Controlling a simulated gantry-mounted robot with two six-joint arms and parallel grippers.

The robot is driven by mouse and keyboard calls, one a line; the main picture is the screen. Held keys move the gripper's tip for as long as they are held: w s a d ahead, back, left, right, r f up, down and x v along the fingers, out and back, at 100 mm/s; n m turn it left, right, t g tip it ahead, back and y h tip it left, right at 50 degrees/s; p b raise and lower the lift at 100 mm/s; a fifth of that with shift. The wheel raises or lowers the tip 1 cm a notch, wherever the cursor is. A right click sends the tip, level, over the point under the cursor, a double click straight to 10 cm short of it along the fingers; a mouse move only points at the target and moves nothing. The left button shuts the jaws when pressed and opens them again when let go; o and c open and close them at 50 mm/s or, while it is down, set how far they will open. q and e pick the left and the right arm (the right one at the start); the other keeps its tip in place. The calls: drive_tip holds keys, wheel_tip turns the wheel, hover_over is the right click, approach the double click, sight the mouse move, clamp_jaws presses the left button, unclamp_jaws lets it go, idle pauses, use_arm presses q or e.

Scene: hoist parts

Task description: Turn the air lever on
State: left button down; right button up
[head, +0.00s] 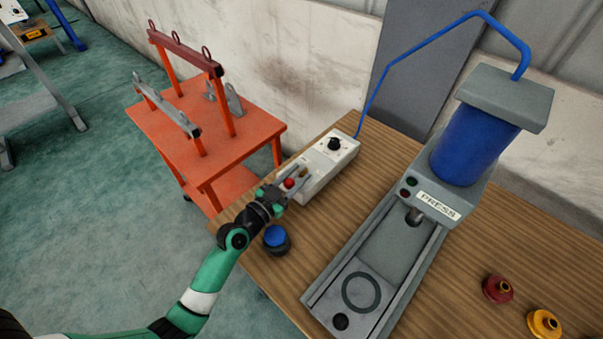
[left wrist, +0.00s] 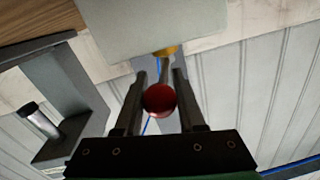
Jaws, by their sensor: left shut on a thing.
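The air lever's control box (head: 325,165) is a pale grey box with a black dial (head: 334,144) on the wooden table's back left part. The lever ends in a red ball knob (head: 289,183) at the box's front, near a brass fitting (head: 303,171). My left gripper (head: 293,186) is shut on the red knob. In the left wrist view the knob (left wrist: 160,99) sits between the two fingers (left wrist: 156,92), with the brass fitting (left wrist: 166,51) beyond it on the box (left wrist: 150,25). My right gripper is not in view.
A press (head: 385,250) with a blue cylinder (head: 470,145) stands right of the box. A blue hose (head: 430,42) links them. A blue button (head: 276,238) is beside my left arm. Red (head: 497,289) and yellow (head: 544,323) fittings lie at right. An orange cart (head: 235,135) stands behind.

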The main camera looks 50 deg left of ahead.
use_arm(q)
drive_tip(key=c, duration=0.5)
unclamp_jaws()
